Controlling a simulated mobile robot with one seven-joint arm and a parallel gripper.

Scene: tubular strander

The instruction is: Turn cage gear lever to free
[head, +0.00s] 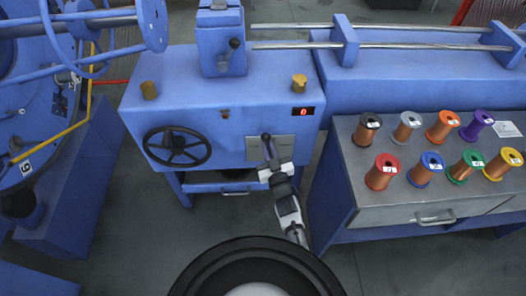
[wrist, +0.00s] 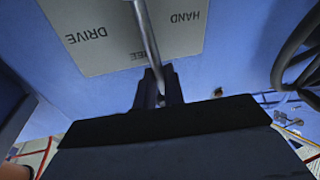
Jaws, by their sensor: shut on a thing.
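The cage gear lever is a metal rod (wrist: 148,38) in front of a grey label plate on the blue machine. In the head view the lever (head: 267,143) stands out from the plate (head: 284,148), just above my gripper (head: 272,164). The plate (wrist: 100,38) carries the words DRIVE, HAND and a partly hidden word ending in EE, seen upside down in the wrist view. The rod crosses in front of that middle word, between DRIVE and HAND. My gripper (wrist: 160,90) is shut on the lever's rod; the gripped end is mostly hidden between the fingers.
A black handwheel (head: 176,147) is left of the plate on the same machine front. A grey bench (head: 400,214) with several coloured wire spools stands at the right. Open floor (head: 130,215) shows at the lower left.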

